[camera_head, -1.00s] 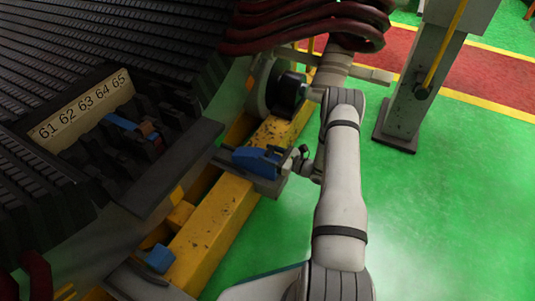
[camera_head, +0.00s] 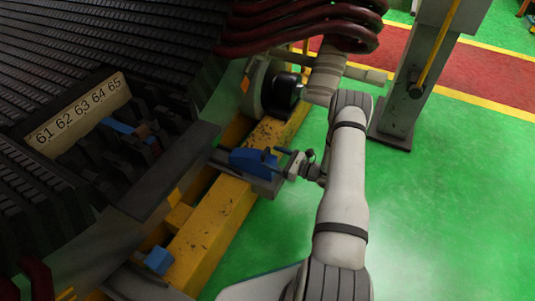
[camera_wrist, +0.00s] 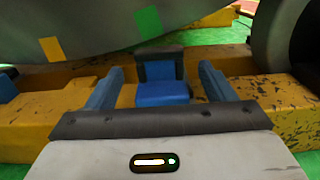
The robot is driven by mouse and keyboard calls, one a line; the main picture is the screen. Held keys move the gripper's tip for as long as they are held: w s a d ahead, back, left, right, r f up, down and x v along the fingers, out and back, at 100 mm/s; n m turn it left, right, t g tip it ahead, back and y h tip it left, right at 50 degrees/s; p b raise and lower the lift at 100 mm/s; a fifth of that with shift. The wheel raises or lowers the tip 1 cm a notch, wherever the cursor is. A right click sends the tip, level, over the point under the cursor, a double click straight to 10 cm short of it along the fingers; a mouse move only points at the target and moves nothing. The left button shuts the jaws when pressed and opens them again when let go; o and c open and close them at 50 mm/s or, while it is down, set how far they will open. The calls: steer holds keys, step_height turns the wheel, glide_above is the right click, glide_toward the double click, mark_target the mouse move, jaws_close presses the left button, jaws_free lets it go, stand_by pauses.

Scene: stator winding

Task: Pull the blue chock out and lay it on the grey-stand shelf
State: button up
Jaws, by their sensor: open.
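The blue chock (camera_head: 252,161) sits on the yellow beam beside the big machine in the head view. In the wrist view the blue chock (camera_wrist: 162,92) stands between the two blue-grey fingers of my gripper (camera_wrist: 160,84), with a gap on either side. My gripper (camera_head: 277,160) is open at the chock's right end in the head view, its fingertips small and partly hidden there. The grey stand (camera_head: 402,104) is at upper right. Its top is cut off, and I cannot make out its shelf clearly.
A second blue block (camera_head: 158,260) lies by the yellow beam (camera_head: 212,232) at lower left. A black roller (camera_head: 284,92) and red cables (camera_head: 300,25) are above my gripper. A numbered plate (camera_head: 77,113) is on the machine. Green floor (camera_head: 440,220) is clear at right.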

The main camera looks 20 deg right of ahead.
steer(key=v, duration=0.4)
steer(key=shift+p, duration=0.35)
